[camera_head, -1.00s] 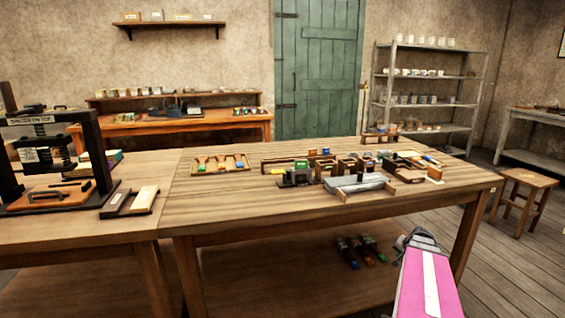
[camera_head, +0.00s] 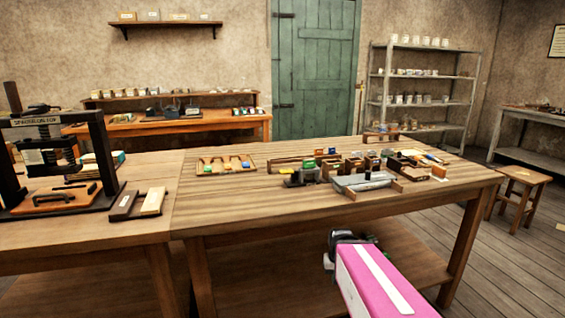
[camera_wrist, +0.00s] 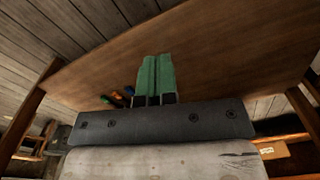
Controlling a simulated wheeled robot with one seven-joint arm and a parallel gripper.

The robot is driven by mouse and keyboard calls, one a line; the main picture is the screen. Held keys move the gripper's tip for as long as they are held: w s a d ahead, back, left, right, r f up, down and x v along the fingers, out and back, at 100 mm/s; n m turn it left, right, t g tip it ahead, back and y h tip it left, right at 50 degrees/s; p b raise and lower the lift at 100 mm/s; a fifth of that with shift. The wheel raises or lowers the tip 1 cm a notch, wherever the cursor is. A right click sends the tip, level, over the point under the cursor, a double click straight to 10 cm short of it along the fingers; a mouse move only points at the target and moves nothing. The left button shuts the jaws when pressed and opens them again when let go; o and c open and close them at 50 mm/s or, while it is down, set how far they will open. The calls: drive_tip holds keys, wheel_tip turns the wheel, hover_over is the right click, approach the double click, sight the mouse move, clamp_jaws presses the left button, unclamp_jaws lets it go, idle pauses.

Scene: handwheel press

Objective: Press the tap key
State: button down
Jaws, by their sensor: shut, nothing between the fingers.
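My gripper (camera_wrist: 157,78) shows in the wrist view as two green fingers, side by side, closed and empty. A broad wooden board of a table is behind them, with no contact visible. In the head view my pink arm reaches up from the lower right. Its dark end is in front of the long table's near side, below the tabletop; the fingers cannot be made out there. I cannot surely identify the tap key. A small dark device with yellow and green parts (camera_head: 302,174) stands near the front of the long table (camera_head: 235,210), left of a grey metal block (camera_head: 363,181).
A handwheel press (camera_head: 50,150) stands on the left table. A tray with coloured tools (camera_head: 226,164) and several small wooden boxes lie on the long table. A stool (camera_head: 522,178) stands at right. Small coloured items (camera_wrist: 122,98) show in the wrist view.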

drive_tip(key=shift+s+a, duration=0.15)
drive_tip(key=shift+a, duration=0.1)
